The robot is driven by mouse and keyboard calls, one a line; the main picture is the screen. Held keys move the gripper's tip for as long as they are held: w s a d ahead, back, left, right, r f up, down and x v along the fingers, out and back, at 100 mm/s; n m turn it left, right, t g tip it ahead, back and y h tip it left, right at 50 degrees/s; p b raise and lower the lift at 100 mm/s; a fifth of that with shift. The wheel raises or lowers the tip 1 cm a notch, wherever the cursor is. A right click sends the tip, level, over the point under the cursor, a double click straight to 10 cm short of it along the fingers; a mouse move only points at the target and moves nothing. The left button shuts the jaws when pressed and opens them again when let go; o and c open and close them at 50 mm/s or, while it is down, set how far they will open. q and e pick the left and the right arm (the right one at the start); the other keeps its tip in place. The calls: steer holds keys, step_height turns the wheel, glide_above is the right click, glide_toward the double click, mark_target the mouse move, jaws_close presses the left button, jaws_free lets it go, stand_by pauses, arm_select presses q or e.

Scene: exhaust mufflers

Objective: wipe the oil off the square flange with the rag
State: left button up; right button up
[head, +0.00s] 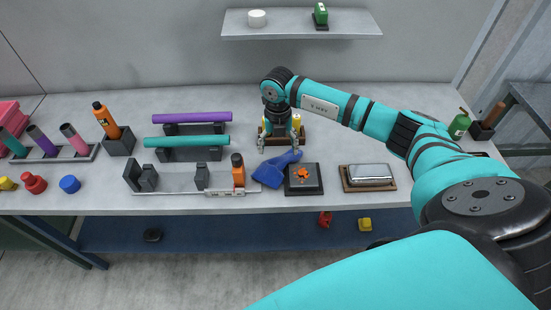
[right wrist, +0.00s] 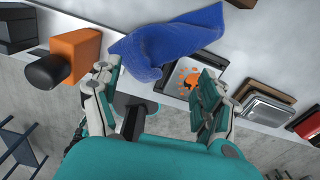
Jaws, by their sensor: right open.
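The blue rag (head: 272,173) lies crumpled on the bench just left of the square flange (head: 312,189), a flat plate on a dark base with an orange oil patch (head: 303,174) on top. In the right wrist view the rag (right wrist: 170,42) overlaps the flange's edge, and the oil patch (right wrist: 190,77) shows beside it. I cannot tell whether rag and flange touch. My right gripper (head: 279,147) points down near the rag's far side, open and empty, its fingers apart in the right wrist view (right wrist: 157,87). My left gripper is out of view.
A metal-lidded tray (head: 370,172) stands right of the flange. An orange block tool (head: 238,170) on a rail stands left of the rag. Purple (head: 192,118) and teal (head: 187,142) tubes rest on holders behind. Bare bench lies between flange and tray.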

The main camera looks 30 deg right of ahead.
step_height(320, 180, down, 8)
steer(key=b, duration=0.5)
steer(key=shift+a, duration=0.15)
steer(key=shift+s+a, duration=0.1)
steer(key=shift+s, duration=0.1)
steer(key=c, duration=1.1)
steer(key=shift+w+f, duration=0.1)
steer(key=shift+w, duration=0.2)
jaws_close()
steer(key=shift+s, duration=0.1)
step_height(320, 180, up, 12)
steer(key=p, duration=0.8)
